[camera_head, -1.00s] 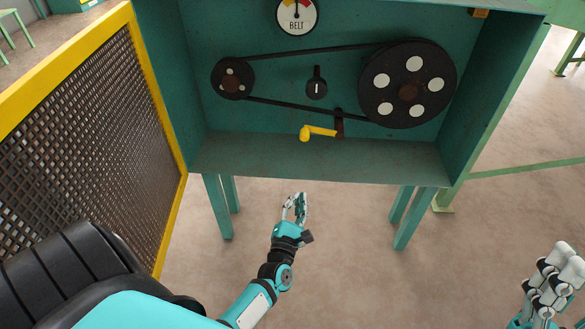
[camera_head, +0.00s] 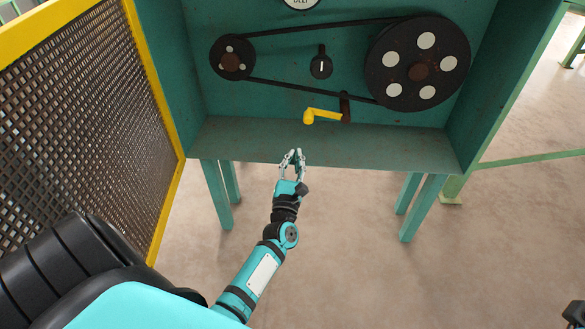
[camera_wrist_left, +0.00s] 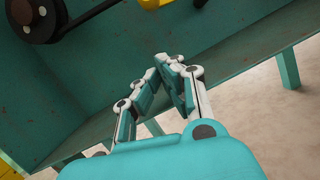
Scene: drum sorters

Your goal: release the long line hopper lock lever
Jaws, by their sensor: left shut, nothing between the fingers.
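A yellow-handled lever (camera_head: 322,116) sits on a dark pivot low on the back wall of the green cabinet (camera_head: 330,145). Its handle points left, and its rounded end is at the left. No label shows which lever it is. In the left wrist view a yellow piece (camera_wrist_left: 152,3) shows at the top edge, mostly cut off. My left gripper (camera_head: 292,153) is in front of the cabinet's front lip, below and to the left of the lever and apart from it. Its fingertips (camera_wrist_left: 167,60) meet with nothing between them. My right gripper is not clearly in view; only a dark part shows at the right edge.
Above the lever, a belt runs between a small pulley (camera_head: 232,58) and a large pulley (camera_head: 418,64), with a black knob (camera_head: 321,64) between them. A yellow-framed mesh guard (camera_head: 90,120) stands at the left. The cabinet floor in front of the lever is clear.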

